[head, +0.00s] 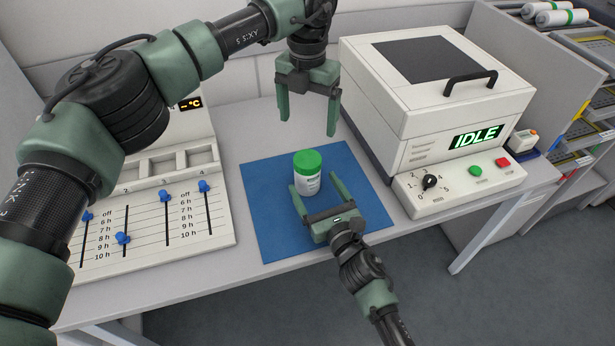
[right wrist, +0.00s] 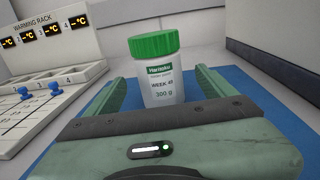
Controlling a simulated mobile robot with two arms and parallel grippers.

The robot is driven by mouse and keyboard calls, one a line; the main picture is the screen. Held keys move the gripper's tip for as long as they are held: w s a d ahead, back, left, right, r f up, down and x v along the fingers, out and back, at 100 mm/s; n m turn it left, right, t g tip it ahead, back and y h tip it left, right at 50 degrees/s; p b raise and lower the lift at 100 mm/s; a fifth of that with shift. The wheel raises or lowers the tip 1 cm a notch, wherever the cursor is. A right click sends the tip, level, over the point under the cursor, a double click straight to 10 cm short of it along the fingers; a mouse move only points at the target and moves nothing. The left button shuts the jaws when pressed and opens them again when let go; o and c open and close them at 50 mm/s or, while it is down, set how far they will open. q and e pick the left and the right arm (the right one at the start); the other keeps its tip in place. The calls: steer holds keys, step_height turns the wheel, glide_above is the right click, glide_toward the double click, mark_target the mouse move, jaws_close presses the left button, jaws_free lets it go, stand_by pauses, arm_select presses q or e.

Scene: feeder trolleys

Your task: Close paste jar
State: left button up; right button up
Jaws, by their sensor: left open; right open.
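The paste jar (head: 307,177) is a white jar with a green lid (head: 307,160) on it, standing upright on the blue mat (head: 262,219). In the right wrist view the jar (right wrist: 163,84) reads "WEEK 40" and "300 g", and its green lid (right wrist: 154,44) looks level. My right gripper (head: 315,184) is open and low over the mat, its fingers on either side of the jar; I cannot tell whether they touch it. My left gripper (head: 307,126) is open and empty, pointing down above and behind the jar.
A warming rack (head: 143,249) with blue sliders stands at the left. A white machine (head: 418,118) showing "IDLE", with a knob, green and red buttons, stands at the right. Shelving (head: 557,72) is at the far right. The mat is otherwise clear.

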mark_target(313, 184)
steer(key=shift+v, duration=1.5)
